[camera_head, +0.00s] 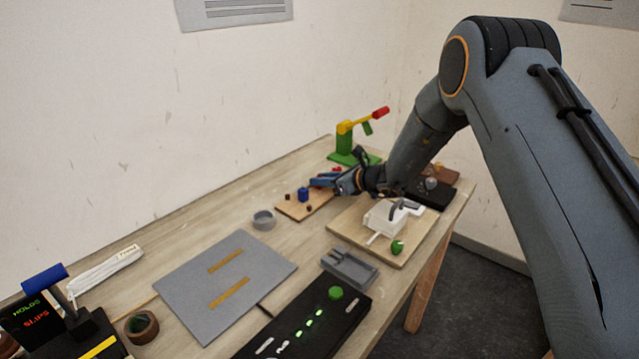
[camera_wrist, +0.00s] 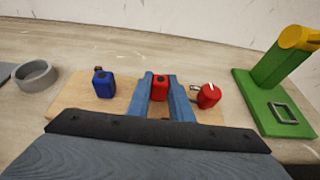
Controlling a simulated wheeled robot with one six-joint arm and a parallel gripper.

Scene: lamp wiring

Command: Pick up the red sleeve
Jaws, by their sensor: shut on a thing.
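A red sleeve (camera_wrist: 160,84), block-like with a dark hole in its top, stands between the two blue fingers of my gripper (camera_wrist: 161,92) in the wrist view. The fingers are shut on its sides. It is over the wooden board (camera_wrist: 126,106); I cannot tell whether it still touches the board. In the head view my gripper (camera_head: 326,181) is at the board's right part, and its fingers largely hide the sleeve.
A blue block (camera_wrist: 104,83) stands left of my gripper. Another red piece (camera_wrist: 208,96) with a white mark lies close on the right. A green stand (camera_wrist: 272,100) is farther right, and a grey ring (camera_wrist: 34,75) far left.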

